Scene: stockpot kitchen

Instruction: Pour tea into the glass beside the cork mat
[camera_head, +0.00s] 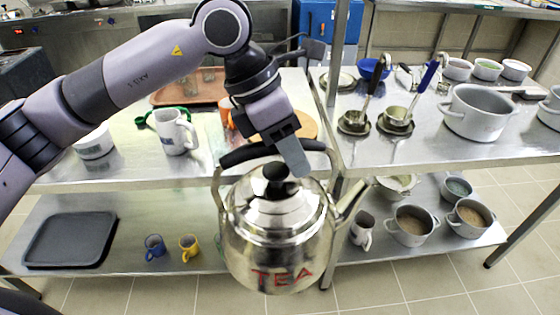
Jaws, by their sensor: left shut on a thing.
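A shiny steel kettle (275,235) with red "TEA" lettering hangs upright in front of the table's front edge. Its black handle (245,153) is held by my left gripper (288,150), which is shut on it from above. The kettle's spout (350,200) points to the right and slightly up. A round cork-coloured mat (304,125) lies on the left table, partly hidden behind my gripper. I cannot make out a glass right beside the mat; my gripper and the kettle cover part of that area. My right gripper is not in view.
A white mug (175,132), a white pot (94,143) and an orange mug (229,112) stand on the left table. A brown tray (165,96) holds small glasses (208,75). The right table carries ladles (396,120) and a large pot (478,112).

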